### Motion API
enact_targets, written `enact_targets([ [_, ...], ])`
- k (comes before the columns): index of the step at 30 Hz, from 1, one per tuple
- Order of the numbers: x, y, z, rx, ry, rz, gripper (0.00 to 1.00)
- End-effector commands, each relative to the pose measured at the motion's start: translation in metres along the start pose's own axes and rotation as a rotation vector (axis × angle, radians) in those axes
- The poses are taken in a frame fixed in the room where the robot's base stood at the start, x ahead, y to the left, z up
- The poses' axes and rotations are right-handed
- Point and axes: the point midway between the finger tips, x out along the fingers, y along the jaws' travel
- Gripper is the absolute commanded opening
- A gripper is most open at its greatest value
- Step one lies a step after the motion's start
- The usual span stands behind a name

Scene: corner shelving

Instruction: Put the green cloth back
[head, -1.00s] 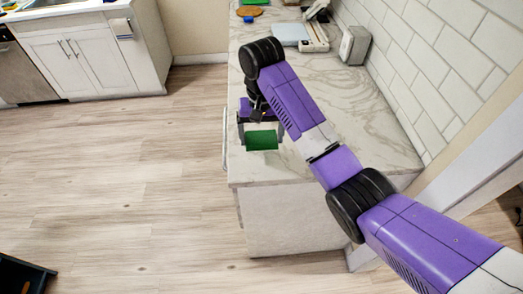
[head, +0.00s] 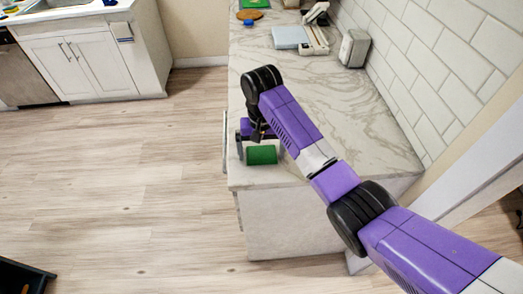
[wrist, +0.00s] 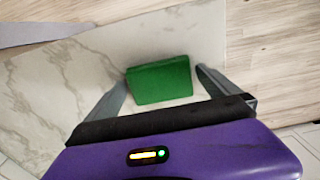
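The green cloth (head: 262,155) looks like a small, thick folded block. It shows over the near left end of the marble counter (head: 318,95), close to the counter's left edge. My gripper (head: 261,153) points down there, with one finger on each side of the cloth.
Farther back on the counter are a pale blue flat-topped item (head: 291,37), a grey-white box (head: 354,48) by the tiled wall, and a round brown board (head: 249,15). Open wooden floor (head: 120,190) lies left of the counter. White cabinets (head: 85,60) stand beyond.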

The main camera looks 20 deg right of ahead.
Motion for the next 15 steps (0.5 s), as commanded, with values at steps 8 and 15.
enact_targets([
  [8, -0.011, 0.000, -0.001, -0.001, 0.003, -0.001, 1.00],
  [15, -0.059, 0.000, -0.001, -0.001, 0.004, -0.001, 1.00],
])
